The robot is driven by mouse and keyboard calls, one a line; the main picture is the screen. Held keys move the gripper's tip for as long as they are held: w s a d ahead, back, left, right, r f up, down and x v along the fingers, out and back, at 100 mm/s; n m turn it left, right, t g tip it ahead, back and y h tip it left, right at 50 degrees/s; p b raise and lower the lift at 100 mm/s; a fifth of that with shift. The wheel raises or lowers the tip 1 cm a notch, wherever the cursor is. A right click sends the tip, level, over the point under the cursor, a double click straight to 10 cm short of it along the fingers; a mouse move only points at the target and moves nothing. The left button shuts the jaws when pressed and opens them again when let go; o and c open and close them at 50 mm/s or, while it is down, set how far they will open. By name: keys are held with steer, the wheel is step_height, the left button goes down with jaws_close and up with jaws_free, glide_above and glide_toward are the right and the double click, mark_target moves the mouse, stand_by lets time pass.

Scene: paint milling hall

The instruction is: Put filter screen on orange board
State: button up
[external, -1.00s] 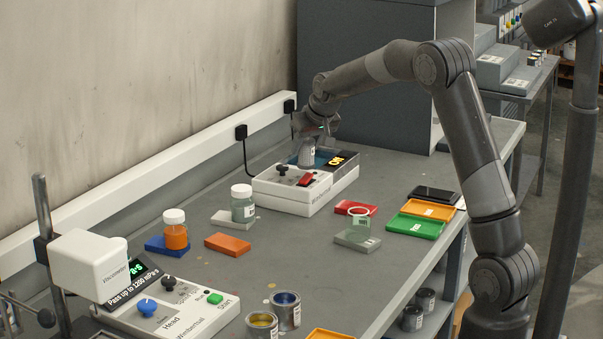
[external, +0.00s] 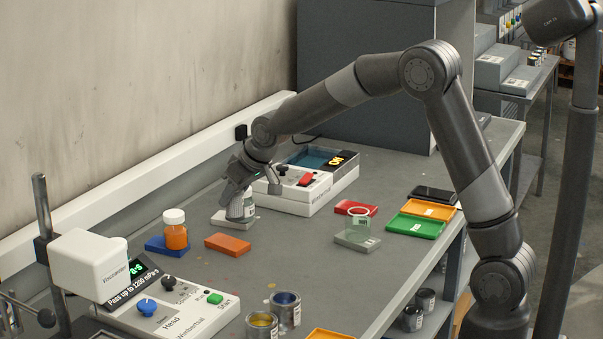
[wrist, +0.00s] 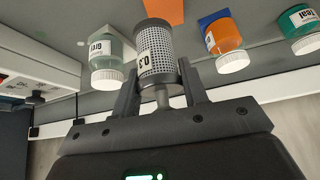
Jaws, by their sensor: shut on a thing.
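The filter screen (wrist: 157,50) is a grey perforated metal cylinder with a white label reading 0.3. My gripper (wrist: 160,84) is shut on its narrow end, with one finger on each side. In the external view my gripper (external: 240,187) holds it above the bench, close to the grey-green jar, which it partly hides. The orange board (external: 227,244) lies flat and bare on the bench, in front of and below my gripper. Part of the board also shows beyond the screen in the wrist view (wrist: 164,9).
An orange jar (external: 175,234) stands on a blue board (external: 160,246) left of the orange board. The grey-green jar (wrist: 106,66) is beside the held screen. A cleaning bath (external: 318,180) stands behind, and a clear beaker (external: 358,226) is to the right.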

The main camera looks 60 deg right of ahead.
mark_target(226, 215)
steer(key=shift+w+a+f, duration=0.25)
steer(key=shift+a+f, duration=0.05)
steer(key=shift+f, duration=0.6)
steer(key=shift+w+a+f, duration=0.2)
steer(key=shift+a+f, duration=0.15)
steer(key=shift+f, duration=0.55)
steer(key=shift+w+a+f, duration=0.25)
steer(key=shift+a+f, duration=0.05)
steer(key=shift+f, duration=0.6)
steer(key=shift+f, duration=0.1)
steer(key=o, duration=1.1)
